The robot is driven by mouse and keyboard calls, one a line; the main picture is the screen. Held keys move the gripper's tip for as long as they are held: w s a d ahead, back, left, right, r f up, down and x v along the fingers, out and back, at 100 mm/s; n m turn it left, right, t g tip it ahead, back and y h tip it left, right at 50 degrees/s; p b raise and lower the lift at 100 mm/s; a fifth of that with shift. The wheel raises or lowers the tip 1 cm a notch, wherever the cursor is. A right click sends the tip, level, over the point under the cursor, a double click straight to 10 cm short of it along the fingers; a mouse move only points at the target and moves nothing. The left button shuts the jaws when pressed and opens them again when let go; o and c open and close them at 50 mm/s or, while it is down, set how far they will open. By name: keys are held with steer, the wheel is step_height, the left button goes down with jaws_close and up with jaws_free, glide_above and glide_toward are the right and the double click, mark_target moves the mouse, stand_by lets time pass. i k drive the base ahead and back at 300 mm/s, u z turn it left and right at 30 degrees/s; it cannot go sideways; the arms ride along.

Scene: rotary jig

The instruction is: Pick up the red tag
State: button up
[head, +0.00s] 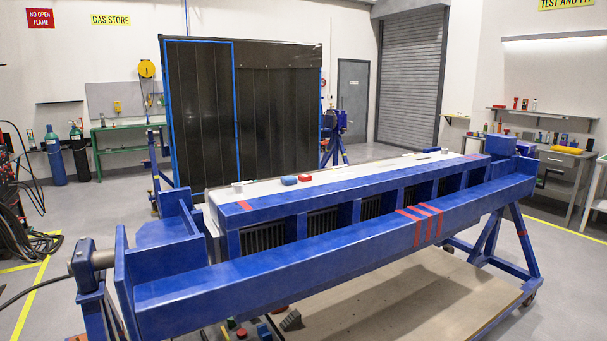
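A small red block (305,178), which may be the red tag, lies on the pale top of the blue rotary jig (330,256), towards its left end. A small blue block (289,180) lies just left of it. Red stripes (420,226) mark the jig's front beam. Below that beam, another small red piece (241,332) shows at the bottom edge, partly cut off or hidden. I cannot tell for sure which red piece is the tag. My gripper is not in view.
A pale cylinder (237,186) stands on the jig top near its left end. The jig's front beam is a long obstacle before the top. A dark panel (240,110) stands behind. Gas bottles (55,156) stand at left, a workbench (565,160) at right.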

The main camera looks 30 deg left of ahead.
mark_target(304, 177)
steer(key=u, duration=0.6)
steer(key=i, duration=0.95)
steer(key=u, duration=0.95)
